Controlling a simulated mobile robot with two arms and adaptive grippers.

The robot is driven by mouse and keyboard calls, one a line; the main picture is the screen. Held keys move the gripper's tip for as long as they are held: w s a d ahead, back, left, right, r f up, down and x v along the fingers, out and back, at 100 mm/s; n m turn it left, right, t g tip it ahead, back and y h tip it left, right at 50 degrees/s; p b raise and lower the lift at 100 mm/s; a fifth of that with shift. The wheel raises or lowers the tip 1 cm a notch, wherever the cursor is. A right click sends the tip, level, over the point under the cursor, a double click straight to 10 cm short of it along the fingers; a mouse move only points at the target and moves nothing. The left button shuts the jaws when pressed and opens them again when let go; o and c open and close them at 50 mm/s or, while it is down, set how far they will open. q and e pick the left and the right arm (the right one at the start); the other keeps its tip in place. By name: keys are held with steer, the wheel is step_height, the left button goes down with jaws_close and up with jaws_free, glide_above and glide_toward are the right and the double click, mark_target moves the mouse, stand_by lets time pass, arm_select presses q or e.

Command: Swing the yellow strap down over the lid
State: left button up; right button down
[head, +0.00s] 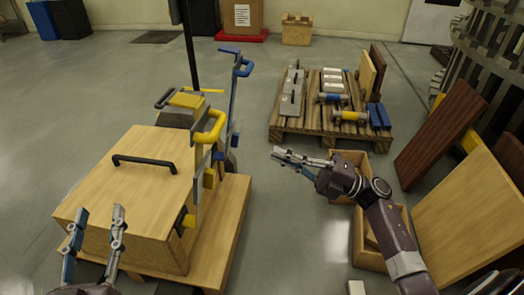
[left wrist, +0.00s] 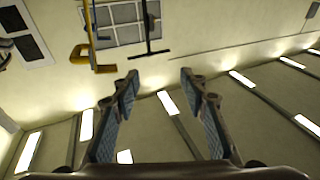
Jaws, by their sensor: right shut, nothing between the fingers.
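The wooden lid (head: 105,187) tops a box at the left of the head view and has a black handle (head: 145,161). The yellow strap (head: 214,124) stands raised at the lid's right side, its yellow grip at the top. A yellow piece (left wrist: 80,54), seemingly part of it, shows in the left wrist view. My left gripper (head: 92,216) is open and empty at the lid's near-left corner, apart from the strap. Its two fingers (left wrist: 158,88) are spread in the left wrist view. My right gripper (head: 280,156) is shut and empty, well right of the box.
A raised blue strap (head: 236,90) stands behind the yellow one. A dark post (head: 189,50) rises behind the box. A pallet (head: 318,132) with several parts lies at the back right. Open wooden bins (head: 368,262) and leaning boards (head: 440,135) stand right. Floor between box and bins is clear.

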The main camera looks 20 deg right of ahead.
arm_select(q)
step_height(320, 180, up, 6)
steer(key=s+t+h+b, duration=0.1)
steer(key=s+t, duration=0.1)
steer(key=t, duration=0.1)
arm_select(e)
steer(key=x, duration=1.2)
steer(key=shift+a, duration=0.25)
arm_select(q)
steer(key=shift+d+f, duration=0.1)
arm_select(e)
steer(key=shift+w+r, duration=0.1)
steer(key=shift+w, duration=0.05)
arm_select(q)
steer(key=shift+w, duration=0.15)
